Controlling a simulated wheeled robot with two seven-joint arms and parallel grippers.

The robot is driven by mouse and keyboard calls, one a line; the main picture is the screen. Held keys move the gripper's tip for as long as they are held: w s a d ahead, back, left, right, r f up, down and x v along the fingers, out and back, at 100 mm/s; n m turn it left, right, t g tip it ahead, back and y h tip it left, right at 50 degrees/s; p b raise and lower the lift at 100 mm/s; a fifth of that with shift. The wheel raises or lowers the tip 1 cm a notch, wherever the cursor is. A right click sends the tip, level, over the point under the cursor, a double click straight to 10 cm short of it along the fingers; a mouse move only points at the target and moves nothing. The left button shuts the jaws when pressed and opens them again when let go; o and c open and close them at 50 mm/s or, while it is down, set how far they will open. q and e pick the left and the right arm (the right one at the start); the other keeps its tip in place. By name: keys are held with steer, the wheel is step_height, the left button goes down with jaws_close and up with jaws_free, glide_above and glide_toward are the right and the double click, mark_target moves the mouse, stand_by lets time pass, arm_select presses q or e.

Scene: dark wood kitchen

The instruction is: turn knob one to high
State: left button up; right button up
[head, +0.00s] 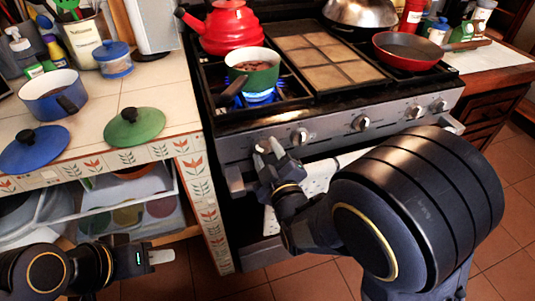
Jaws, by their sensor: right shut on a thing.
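The stove's front panel (330,132) carries a row of knobs. My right gripper (267,147) is at the left end of this row, shut on the leftmost knob, which its fingers mostly hide. The knob's turn angle cannot be read. A blue flame (259,97) burns under the green pot (262,77) on the front left burner. My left gripper (155,257) is low at the lower left, away from the stove; its fingers show edge-on and their opening cannot be told.
Other knobs (300,137) sit to the right of my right gripper. A red kettle (230,28) and a red pan (409,52) stand on the stove. The tiled counter at left holds a blue pot (48,100) and a green lid (134,127). My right arm covers much of the oven front.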

steer(key=o, duration=0.9)
steer(key=shift+o, duration=0.2)
steer(key=v, duration=0.7)
steer(key=shift+s, duration=0.4)
steer(key=shift+d, duration=0.1)
